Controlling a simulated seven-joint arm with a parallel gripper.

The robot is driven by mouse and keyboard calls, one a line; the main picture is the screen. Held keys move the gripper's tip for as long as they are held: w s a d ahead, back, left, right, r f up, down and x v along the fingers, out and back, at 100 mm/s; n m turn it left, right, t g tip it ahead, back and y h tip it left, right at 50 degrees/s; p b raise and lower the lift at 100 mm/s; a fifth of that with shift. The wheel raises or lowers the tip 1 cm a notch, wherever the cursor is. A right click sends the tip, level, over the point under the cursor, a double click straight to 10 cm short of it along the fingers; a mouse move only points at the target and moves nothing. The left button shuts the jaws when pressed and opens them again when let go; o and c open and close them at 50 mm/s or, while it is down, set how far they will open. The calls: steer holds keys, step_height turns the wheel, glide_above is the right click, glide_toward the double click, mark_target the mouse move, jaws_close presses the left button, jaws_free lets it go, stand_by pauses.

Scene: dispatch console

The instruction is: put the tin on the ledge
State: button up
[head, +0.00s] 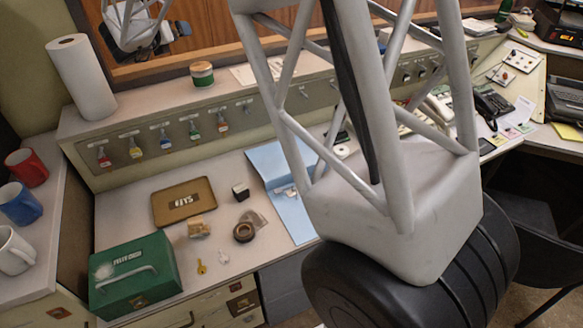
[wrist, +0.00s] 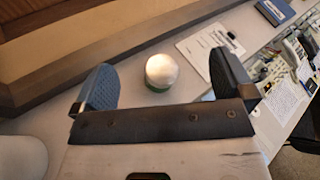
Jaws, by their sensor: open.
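The tin (head: 202,73) is a short round can with a green and white side. It stands upright on the raised ledge (head: 135,103) behind the key-hook panel. In the wrist view the tin (wrist: 164,72) shows its pale lid and a strip of green. My gripper (wrist: 162,65) is open and empty. Its two dark pads are wide apart, and the tin appears between them in the picture, touching neither. The head view shows my gripper (head: 178,31) at the top left, up and left of the tin. The tin's underside is hidden.
A paper roll (head: 80,77) stands at the ledge's left end. A paper sheet (head: 257,73) lies right of the tin. Below are a green box (head: 135,277), a brown tray (head: 168,213), a tape roll (head: 244,232) and a blue folder (head: 270,160). Mugs stand at far left.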

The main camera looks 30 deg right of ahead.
steer(key=s+r+n+t+y, duration=0.1)
steer(key=s+r+n+y, duration=0.3)
steer(key=s+n, duration=0.65)
steer(key=s+r+n+y, duration=0.2)
steer(key=s+n+y, duration=0.5)
steer(key=s+n, duration=0.35)
steer(key=s+d+f+n+g, duration=0.3)
steer(key=s+n, duration=0.3)
steer(key=s, duration=0.6)
steer(key=s+d+f+n+g+h, duration=0.1)
steer(key=s+d+f+n+g, duration=0.2)
steer(key=s, duration=0.9)
steer(key=s+d+f+n+g+h, duration=0.1)
steer(key=s+d+f+n+g, duration=0.2)
steer(key=s+f+n, duration=0.3)
steer(key=s+d+n, duration=0.1)
steer(key=s+n, duration=0.2)
steer(key=s, duration=0.3)
steer(key=shift+s+f+g, duration=0.15)
steer(key=shift+f+g, duration=0.15)
